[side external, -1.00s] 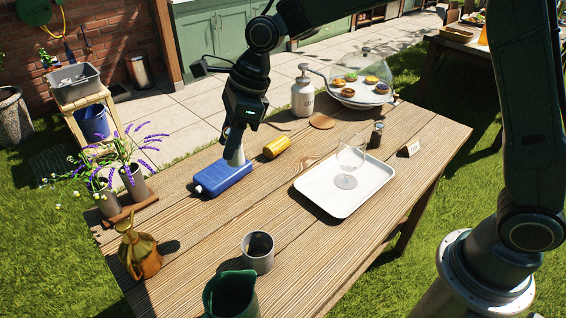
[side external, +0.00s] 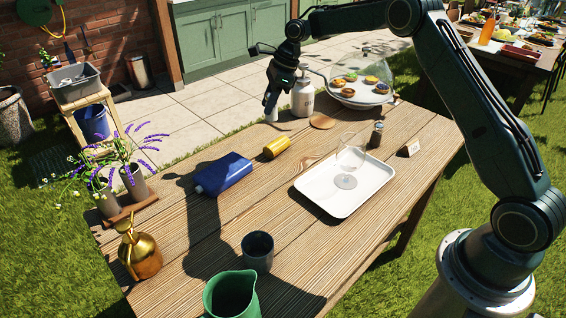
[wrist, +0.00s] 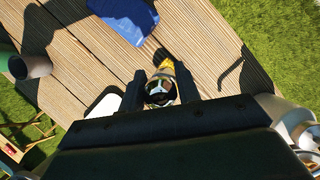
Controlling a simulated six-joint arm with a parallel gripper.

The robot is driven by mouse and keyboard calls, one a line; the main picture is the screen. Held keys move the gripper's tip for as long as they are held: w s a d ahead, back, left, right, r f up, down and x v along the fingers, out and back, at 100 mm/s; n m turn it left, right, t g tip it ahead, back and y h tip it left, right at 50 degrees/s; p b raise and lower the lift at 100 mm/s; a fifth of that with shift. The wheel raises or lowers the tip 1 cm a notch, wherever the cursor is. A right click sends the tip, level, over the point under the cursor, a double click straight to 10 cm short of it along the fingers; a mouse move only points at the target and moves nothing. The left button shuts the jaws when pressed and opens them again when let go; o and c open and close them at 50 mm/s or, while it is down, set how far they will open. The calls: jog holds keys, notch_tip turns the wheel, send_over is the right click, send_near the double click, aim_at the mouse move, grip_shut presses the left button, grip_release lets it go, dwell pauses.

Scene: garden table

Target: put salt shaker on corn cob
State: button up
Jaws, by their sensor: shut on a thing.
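The corn cob (side external: 276,147), a short yellow roll, lies on the wooden table right of the blue flask; part of it shows in the wrist view (wrist: 166,65). My gripper (side external: 270,112) is up beyond the cob, toward the table's far edge. It is shut on a small pale thing with a dark and light top (wrist: 160,94), which looks like the salt shaker. In the side view only its pale lower part (side external: 271,116) shows below the fingers. It is apart from the cob; the exact height is hard to tell.
A blue flask (side external: 223,174) lies left of the cob. A grey metal bottle (side external: 302,98) stands close right of my gripper, with a domed cake stand (side external: 361,82) beyond. A white tray (side external: 310,190) holds a glass. A dark shaker (side external: 376,134) stands at the tray's far side.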

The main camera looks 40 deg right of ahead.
aim_at(274, 109)
jog(key=shift+w+d+f, duration=0.1)
jog(key=shift+d+f, duration=0.1)
jog(key=shift+d, duration=0.4)
jog(key=shift+w+d+f, duration=0.1)
jog(key=shift+d+f, duration=0.05)
jog(key=shift+d, duration=0.4)
jog(key=shift+f, duration=1.35)
jog(key=shift+f, duration=0.1)
jog(key=shift+f, duration=2.55)
jog(key=shift+f, duration=0.1)
jog(key=o, duration=1)
